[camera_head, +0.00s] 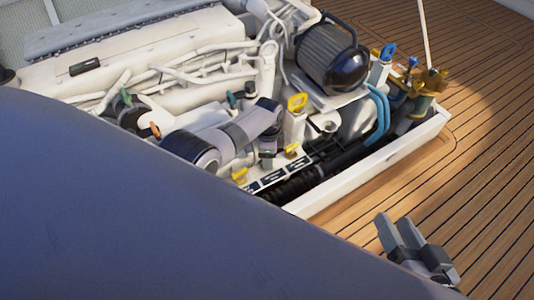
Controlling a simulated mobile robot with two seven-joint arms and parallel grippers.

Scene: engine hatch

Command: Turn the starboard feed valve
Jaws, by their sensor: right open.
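The engine bay holds several coloured valve handles, and I cannot tell which one is the starboard feed valve. A blue handle (388,52) stands upright at the right, beside a smaller blue handle (412,62) near brass fittings. My right gripper (395,221) is open and empty over the deck, outside the bay and apart from every handle. My left gripper is not in view.
A white hatch rim (370,165) borders the bay. A dark cylinder (332,55), blue hoses (380,112) and brass fittings (428,85) crowd its right end. The wooden deck (485,170) is clear at the right. The lower left of the view is blocked.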

